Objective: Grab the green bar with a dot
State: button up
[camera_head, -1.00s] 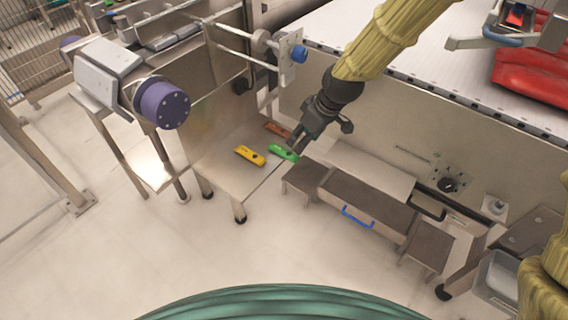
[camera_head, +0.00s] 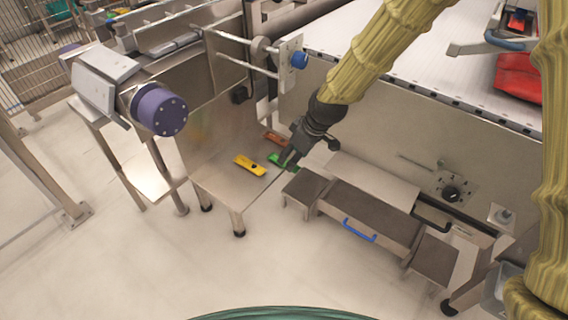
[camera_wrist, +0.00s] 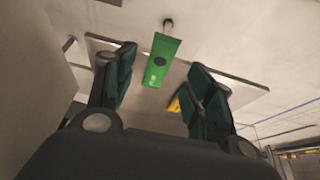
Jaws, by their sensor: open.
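The green bar (camera_head: 277,160) lies on a small metal table (camera_head: 222,187), partly hidden by my gripper (camera_head: 291,158) in the head view. In the wrist view the green bar (camera_wrist: 163,58) shows a dark round dot and light markings, lying between and beyond my open fingers (camera_wrist: 160,88). The fingers appear apart from the bar, with nothing between them. A yellow bar (camera_head: 249,165) lies to its left on the table, and an orange-brown bar (camera_head: 275,138) lies farther back. In the wrist view the yellow bar (camera_wrist: 174,105) is partly hidden behind the right finger.
A steel machine wall (camera_head: 385,140) stands right behind the table. Steps with a blue handle (camera_head: 358,230) stand to the right. A purple motor (camera_head: 159,109) is at the left, and a blue-knobbed bracket (camera_head: 297,60) is above. Floor in front is clear.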

jog(key=x, duration=0.3)
jog(key=shift+d+f, duration=0.15)
jog(key=shift+f, duration=0.3)
jog(key=c, duration=1)
jog(key=shift+r, duration=0.1)
jog(key=shift+c, duration=0.2)
